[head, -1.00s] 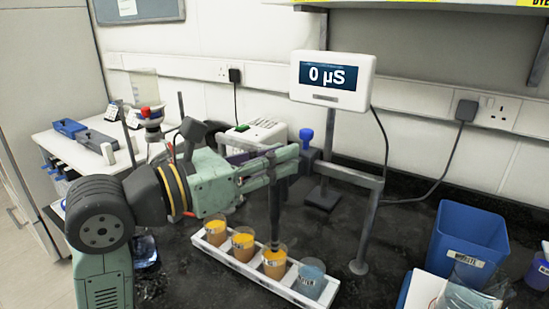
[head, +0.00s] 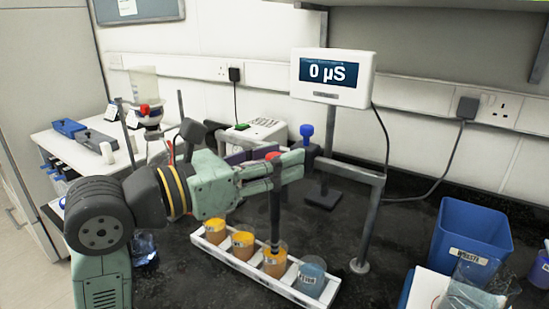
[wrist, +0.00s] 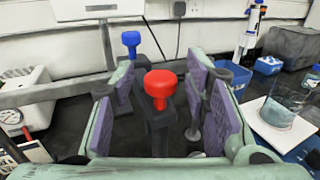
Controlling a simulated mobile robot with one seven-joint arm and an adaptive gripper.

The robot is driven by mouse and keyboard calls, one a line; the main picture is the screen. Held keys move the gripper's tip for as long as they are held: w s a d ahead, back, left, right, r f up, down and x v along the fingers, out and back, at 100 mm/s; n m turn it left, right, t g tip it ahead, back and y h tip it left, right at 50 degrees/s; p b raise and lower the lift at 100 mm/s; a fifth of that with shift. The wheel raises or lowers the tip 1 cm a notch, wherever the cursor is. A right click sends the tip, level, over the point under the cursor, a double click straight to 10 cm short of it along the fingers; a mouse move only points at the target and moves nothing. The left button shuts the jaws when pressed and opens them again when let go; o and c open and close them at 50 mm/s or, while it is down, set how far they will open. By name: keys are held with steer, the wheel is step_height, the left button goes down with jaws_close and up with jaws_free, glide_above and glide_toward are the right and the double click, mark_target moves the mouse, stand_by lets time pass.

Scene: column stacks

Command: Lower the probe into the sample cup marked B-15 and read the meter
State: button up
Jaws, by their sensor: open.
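My gripper (head: 290,168) is open, its fingers on either side of the dark probe (head: 275,215) below its red knob (head: 272,156). In the wrist view the red knob (wrist: 160,84) stands between the purple pads, with gaps on both sides. The probe points down at the third cup from the left (head: 275,264), which holds orange liquid; its lower end appears to be in that cup's mouth. The cup labels are too small to read, so I cannot tell which is B-15. The meter (head: 336,75) shows 0 µS.
A white rack (head: 240,262) holds orange cups and a blue-grey one (head: 311,278) at its right end. A post with a blue knob (head: 306,132) stands behind the gripper. A grey stand (head: 365,225) is just right. A blue bin (head: 470,240) and beaker (head: 475,290) stand farther right.

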steer(key=v, duration=1.2)
steer(key=shift+c, duration=0.4)
